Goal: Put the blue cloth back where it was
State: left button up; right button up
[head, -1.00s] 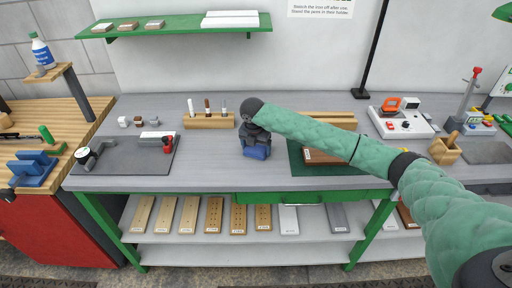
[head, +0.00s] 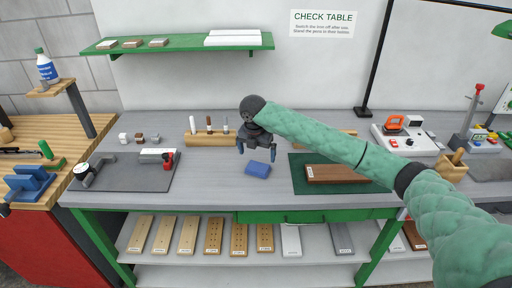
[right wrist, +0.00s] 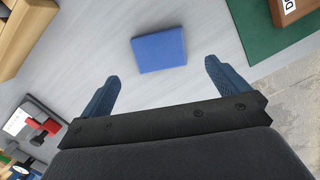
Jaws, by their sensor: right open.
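The blue cloth (head: 258,169) is a small folded pad lying flat on the grey table, left of the green mat. It also shows in the right wrist view (right wrist: 159,50), ahead of and between the fingertips, with bare table around it. My right gripper (head: 257,150) is open and empty, raised above the cloth and just behind it in the head view. Its two blue fingers (right wrist: 163,75) are spread wide and apart from the cloth. My left gripper is not in view.
A green mat (head: 299,181) with a brown board (head: 350,174) lies right of the cloth. A wooden pen holder (head: 208,140) stands behind left. A dark mat (head: 122,181) with tools lies at left. The table (head: 222,182) is clear around the cloth.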

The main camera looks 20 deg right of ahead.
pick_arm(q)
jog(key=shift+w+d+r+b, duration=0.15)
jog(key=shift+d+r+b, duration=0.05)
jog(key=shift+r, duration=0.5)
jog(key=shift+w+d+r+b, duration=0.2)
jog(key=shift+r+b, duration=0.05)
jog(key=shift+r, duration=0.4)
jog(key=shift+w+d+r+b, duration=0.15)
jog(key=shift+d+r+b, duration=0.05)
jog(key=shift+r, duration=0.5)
pick_arm(e)
jog(key=shift+s+a+r, duration=0.15)
jog(key=shift+r, duration=1.1)
jog(key=shift+s+a+r, duration=0.1)
jog(key=shift+s+r, duration=0.05)
jog(key=shift+r, duration=1.05)
